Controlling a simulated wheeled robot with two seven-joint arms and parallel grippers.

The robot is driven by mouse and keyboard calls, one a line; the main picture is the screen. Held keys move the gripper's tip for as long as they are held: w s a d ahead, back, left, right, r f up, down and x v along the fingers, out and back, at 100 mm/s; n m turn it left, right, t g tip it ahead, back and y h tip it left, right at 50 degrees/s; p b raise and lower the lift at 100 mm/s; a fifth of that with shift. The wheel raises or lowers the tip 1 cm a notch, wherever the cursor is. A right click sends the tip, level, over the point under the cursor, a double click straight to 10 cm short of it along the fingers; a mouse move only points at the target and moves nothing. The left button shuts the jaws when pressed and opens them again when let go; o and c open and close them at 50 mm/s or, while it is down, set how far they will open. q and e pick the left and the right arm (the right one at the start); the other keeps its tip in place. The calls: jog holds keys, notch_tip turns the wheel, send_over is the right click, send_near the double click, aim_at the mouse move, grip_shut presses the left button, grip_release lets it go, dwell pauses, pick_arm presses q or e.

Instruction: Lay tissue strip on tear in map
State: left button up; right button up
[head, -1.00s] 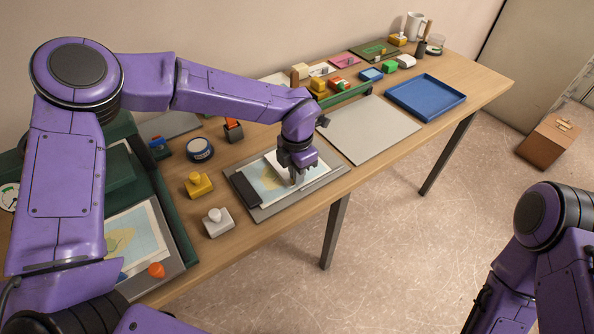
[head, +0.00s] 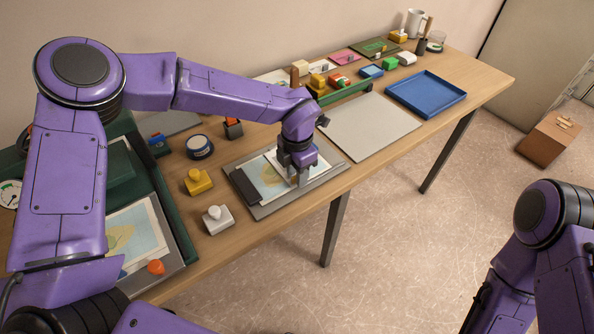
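A map (head: 268,176) in pale blue and yellow lies on a grey board (head: 270,212) near the table's front edge. A dark block (head: 245,187) rests along its left side. My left gripper (head: 297,182) points down over the right part of the map, with its fingertips at or just above the sheet. The two fingers show a small gap, and I see nothing held between them. The tissue strip and the tear cannot be made out; the gripper covers part of the map. My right arm shows at the lower right, but its gripper is out of view.
Yellow (head: 199,182) and white (head: 217,220) knobbed blocks and a round tin (head: 200,147) stand left of the board. A bare grey sheet (head: 368,128) and an empty blue tray (head: 426,95) lie to the right. A green press-like case (head: 120,165) is at the left.

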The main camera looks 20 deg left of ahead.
pick_arm(q)
jog(key=shift+c, duration=0.4)
notch_tip(320, 180, up, 7)
jog(key=p, duration=0.6)
jog(key=shift+p, duration=0.35)
jog(key=shift+r, duration=0.15)
notch_tip(320, 180, up, 10)
jog(key=b, duration=0.2)
jog(key=shift+r+b, duration=0.15)
jog(key=shift+b, duration=0.25)
